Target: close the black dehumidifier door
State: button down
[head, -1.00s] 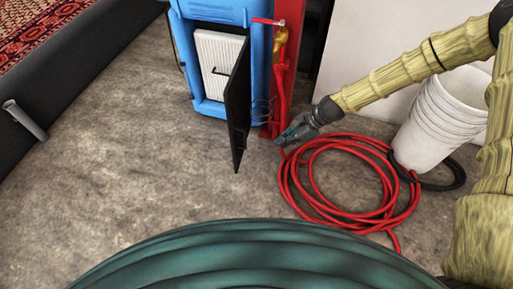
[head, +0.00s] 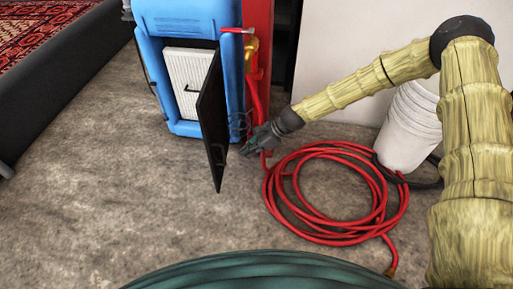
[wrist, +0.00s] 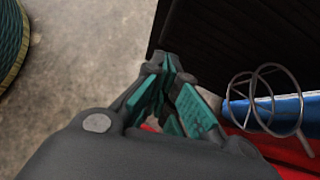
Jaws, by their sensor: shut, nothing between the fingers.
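The black door (head: 213,120) of the blue dehumidifier (head: 185,20) stands open, swung out toward me on its right-hand hinge side. A white ribbed filter panel (head: 188,80) shows in the opening behind it. My gripper (head: 247,150) is just right of the door, near its lower outer part, with its fingers shut and empty. In the wrist view the shut fingers (wrist: 168,88) point toward the door's dark face (wrist: 225,45). Whether the fingertips touch the door I cannot tell.
A red hose coil (head: 330,205) lies on the floor below my arm. White stacked buckets (head: 408,130) stand at the right. A red post (head: 257,50) with a brass tap is beside the dehumidifier. A wire ring (wrist: 262,100) shows near the fingers. The floor left of the door is clear.

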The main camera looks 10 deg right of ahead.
jog(key=shift+a+f+b, duration=0.2)
jog(key=shift+a+b, duration=0.2)
jog(key=shift+a, duration=0.8)
jog(key=shift+a+f+b, duration=0.15)
jog(key=shift+a+b, duration=0.2)
jog(key=shift+a, duration=0.8)
